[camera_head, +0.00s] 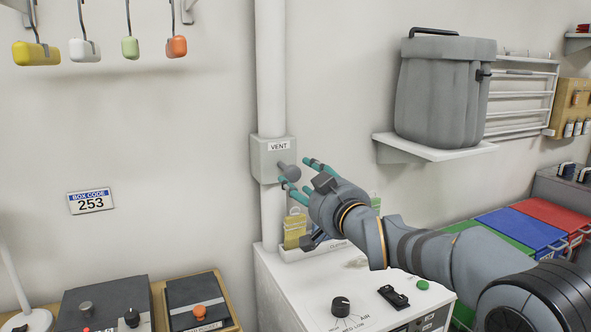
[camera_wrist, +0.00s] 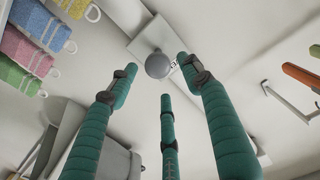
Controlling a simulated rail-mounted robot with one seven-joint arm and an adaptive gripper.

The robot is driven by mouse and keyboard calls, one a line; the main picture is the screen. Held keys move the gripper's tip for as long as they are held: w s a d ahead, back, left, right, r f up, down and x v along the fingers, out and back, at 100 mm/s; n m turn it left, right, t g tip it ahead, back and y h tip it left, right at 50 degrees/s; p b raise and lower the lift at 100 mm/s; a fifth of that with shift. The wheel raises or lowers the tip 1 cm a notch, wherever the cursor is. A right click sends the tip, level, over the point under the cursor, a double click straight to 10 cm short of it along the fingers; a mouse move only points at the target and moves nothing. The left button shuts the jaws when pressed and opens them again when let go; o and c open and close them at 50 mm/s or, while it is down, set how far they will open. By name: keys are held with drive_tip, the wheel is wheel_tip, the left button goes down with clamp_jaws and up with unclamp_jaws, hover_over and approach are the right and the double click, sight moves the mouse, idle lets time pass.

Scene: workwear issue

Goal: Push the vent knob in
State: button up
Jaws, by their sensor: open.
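The vent box (camera_head: 262,159) is a pale grey box labelled VENT on a vertical white pipe. Its grey round knob (camera_head: 288,172) sticks out from the box toward the right. My gripper (camera_head: 301,176) has teal fingers and is open, with the fingertips close to the knob. In the wrist view the knob (camera_wrist: 158,65) shows as a grey ball on the vent box (camera_wrist: 160,35), ahead of the spread fingers of my gripper (camera_wrist: 156,85). Nothing is between the fingers. I cannot tell whether any fingertip touches the knob.
A white machine (camera_head: 300,285) with a dial and buttons stands below. A grey lidded bin (camera_head: 440,90) sits on a shelf (camera_head: 435,150) at the right. A box code sign (camera_head: 90,201) is on the wall.

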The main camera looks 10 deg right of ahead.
sight(294, 173)
drive_tip(key=shift+p+x, duration=0.65)
drive_tip(key=shift+x, duration=2.1)
drive_tip(key=c, duration=0.3)
drive_tip(key=shift+r, duration=0.15)
clamp_jaws()
